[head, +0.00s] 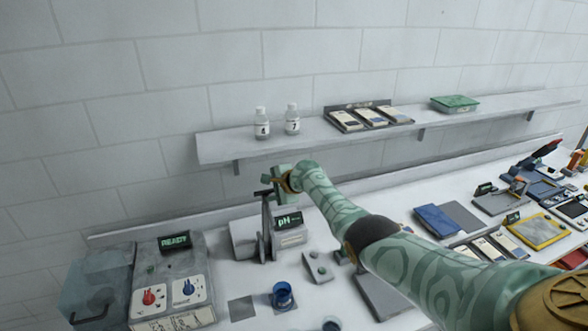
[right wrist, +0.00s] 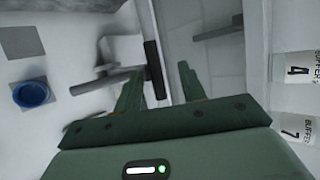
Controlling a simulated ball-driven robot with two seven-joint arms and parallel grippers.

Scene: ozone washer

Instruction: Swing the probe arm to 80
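The pH meter (head: 288,219) stands on the bench with a dark display reading "pH". Beside it rises the grey upright probe arm (head: 266,225) with a dark crossbar (head: 263,193) at its top. My right gripper (head: 277,183) is at the height of this crossbar, just to its right. In the right wrist view, the fingers (right wrist: 158,85) are apart, with the dark bar (right wrist: 153,68) between them and gaps on both sides. Contact cannot be told. No scale marking of 80 is readable. My left gripper is out of view.
A wall shelf (head: 222,148) with two buffer bottles (head: 262,123) runs behind my right gripper. A blue cup (head: 283,296) stands in front of the meter. A machine reading "READY" (head: 174,243) stands at left. Trays and tools fill the bench at right.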

